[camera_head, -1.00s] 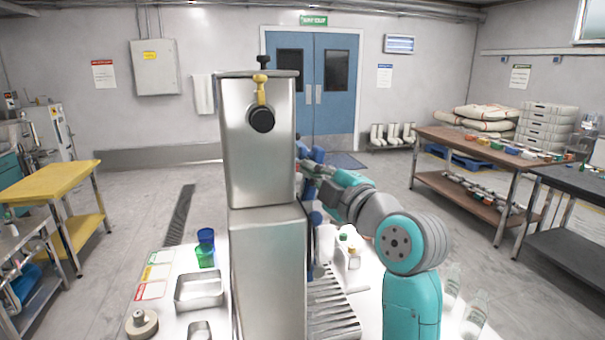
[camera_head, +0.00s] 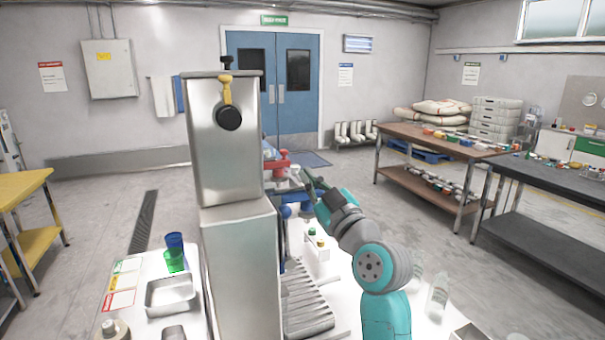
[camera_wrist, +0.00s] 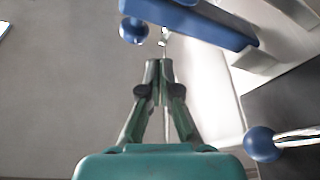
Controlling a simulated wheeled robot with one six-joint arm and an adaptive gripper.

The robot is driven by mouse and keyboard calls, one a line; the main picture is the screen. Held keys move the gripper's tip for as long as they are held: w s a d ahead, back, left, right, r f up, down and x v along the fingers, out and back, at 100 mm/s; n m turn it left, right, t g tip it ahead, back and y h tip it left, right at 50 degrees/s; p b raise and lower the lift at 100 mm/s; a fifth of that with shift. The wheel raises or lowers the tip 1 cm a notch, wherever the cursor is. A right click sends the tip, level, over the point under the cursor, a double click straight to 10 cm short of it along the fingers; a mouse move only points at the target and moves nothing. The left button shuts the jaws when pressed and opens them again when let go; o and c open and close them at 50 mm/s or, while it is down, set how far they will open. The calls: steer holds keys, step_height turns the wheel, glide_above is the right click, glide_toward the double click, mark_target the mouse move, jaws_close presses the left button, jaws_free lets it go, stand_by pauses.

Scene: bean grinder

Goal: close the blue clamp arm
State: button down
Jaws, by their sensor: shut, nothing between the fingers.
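A steel grinder (camera_head: 238,250) with a tall body fills the middle of the head view. The blue clamp arm (camera_wrist: 200,20) is a thick bar across the top of the wrist view. A blue ball (camera_wrist: 133,31) sits beside its left end. A second blue ball knob (camera_wrist: 262,144) on a metal rod is at lower right. My gripper (camera_wrist: 159,68) is shut and empty, its tips just below the bar and apart from it in the picture. In the head view, my gripper (camera_head: 307,178) is right of the grinder, near blue parts (camera_head: 294,197) and a red part (camera_head: 281,164). The grinder hides some of the clamp.
A white table bears a metal tray (camera_head: 170,296), a blue cup (camera_head: 174,242), a green cup (camera_head: 174,261), a ribbed metal rack (camera_head: 305,300) and clear bottles (camera_head: 438,295). A brown workbench (camera_head: 440,148) and a dark bench (camera_head: 545,180) stand at right.

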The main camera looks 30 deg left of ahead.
steer(key=f+m, duration=0.1)
steer(key=f+m+t, duration=0.1)
steer(key=m, duration=0.1)
steer(key=w+d+f+m+t+h, duration=0.1)
steer(key=m, duration=0.1)
steer(key=shift+f, duration=0.1)
steer(key=shift+a+f, duration=0.1)
steer(key=shift+f, duration=0.1)
stand_by(0.5)
